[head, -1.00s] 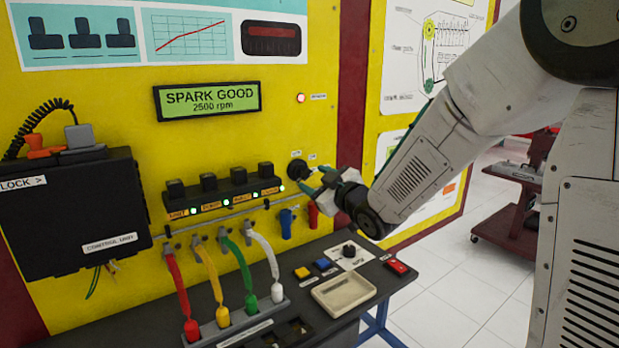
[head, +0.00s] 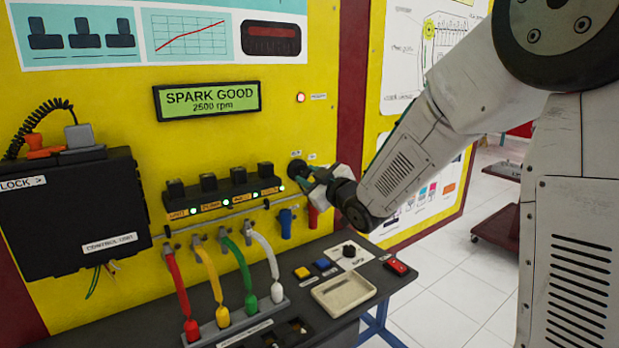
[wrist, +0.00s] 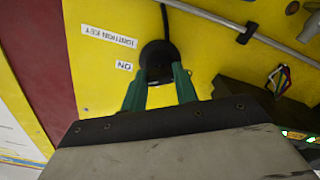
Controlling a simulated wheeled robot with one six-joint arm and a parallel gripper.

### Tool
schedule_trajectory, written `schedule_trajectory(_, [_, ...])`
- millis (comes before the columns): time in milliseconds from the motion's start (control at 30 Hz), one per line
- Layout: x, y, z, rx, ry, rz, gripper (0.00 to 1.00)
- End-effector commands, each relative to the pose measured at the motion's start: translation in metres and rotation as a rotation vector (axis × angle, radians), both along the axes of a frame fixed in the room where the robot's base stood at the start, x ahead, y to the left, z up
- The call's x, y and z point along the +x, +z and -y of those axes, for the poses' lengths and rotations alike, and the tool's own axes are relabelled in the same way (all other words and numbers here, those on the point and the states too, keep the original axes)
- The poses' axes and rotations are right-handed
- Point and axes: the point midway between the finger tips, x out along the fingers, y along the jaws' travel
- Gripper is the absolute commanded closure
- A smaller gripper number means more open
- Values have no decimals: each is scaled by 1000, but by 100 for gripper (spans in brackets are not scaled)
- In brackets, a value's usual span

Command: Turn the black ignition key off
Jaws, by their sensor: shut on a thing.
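The black round ignition switch (head: 295,166) is on the yellow panel, right of the row of lit modules. In the wrist view the switch (wrist: 155,52) sits beside labels reading "IGNITION KEY" and "ON". My gripper (head: 306,177) is at the switch from the right. In the wrist view the green fingers of my gripper (wrist: 160,80) reach to the switch's front and are shut on the black key, which is mostly hidden between them. The key's exact angle is hard to tell.
The display (head: 207,101) reads "SPARK GOOD 2500 rpm", and a red lamp (head: 300,98) glows. Green lights show on the black modules (head: 222,190). Blue and red plugs (head: 286,222) hang below the switch. A bench with a cream tray (head: 343,292) and a black knob (head: 348,249) lies below.

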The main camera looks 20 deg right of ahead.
Motion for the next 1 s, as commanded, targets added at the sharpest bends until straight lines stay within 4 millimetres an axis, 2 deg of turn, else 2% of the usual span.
schedule_trajectory(267, [0, 0, 0, -122, 1, 39, 94])
schedule_trajectory(1000, [0, 0, 0, -751, 1, 243, 94])
